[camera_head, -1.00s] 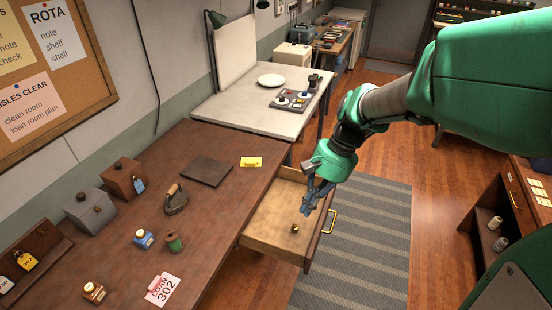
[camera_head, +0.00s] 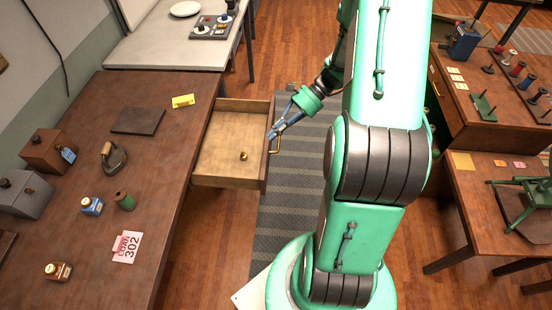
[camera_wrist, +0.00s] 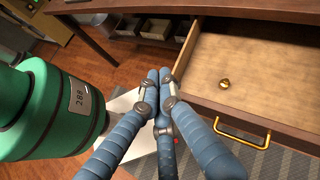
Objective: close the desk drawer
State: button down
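The desk drawer (camera_head: 222,146) is pulled well out of the dark wooden desk (camera_head: 165,150). Its brass handle (camera_head: 276,143) is on the outer face and also shows at right in the wrist view (camera_wrist: 243,134). A small brass object (camera_head: 243,156) lies inside the drawer, also seen in the wrist view (camera_wrist: 224,84). My gripper (camera_head: 273,133) is at the drawer's front, near the handle. In the wrist view, its blue fingers (camera_wrist: 158,76) are together with nothing seen between them, left of the handle by the drawer's front corner. Whether they touch the drawer is unclear.
A striped rug (camera_head: 295,185) lies in front of the drawer. A side table (camera_head: 475,185) stands at right.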

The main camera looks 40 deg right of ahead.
jog(key=s+d+f+m+t, duration=0.2)
jog(key=d+f+m+t, duration=0.1)
jog(key=f, duration=0.4)
jog(key=s+d+f+m+t+y, duration=0.1)
jog(key=s+d+f+m+t, duration=0.1)
jog(key=d+f+m+t, duration=0.2)
jog(key=s+d+f+m+t, duration=0.2)
jog(key=d+f+m+t, duration=0.2)
jog(key=d+f, duration=0.3)
notch_tip(320, 180, down, 5)
jog(key=shift+f+m+y+b, duration=0.1)
jog(key=shift+m+y+b, duration=0.2)
jog(key=shift+b, duration=0.1)
jog(key=b+x, duration=0.2)
jog(key=x, duration=1.2)
jog(key=shift+w, duration=0.1)
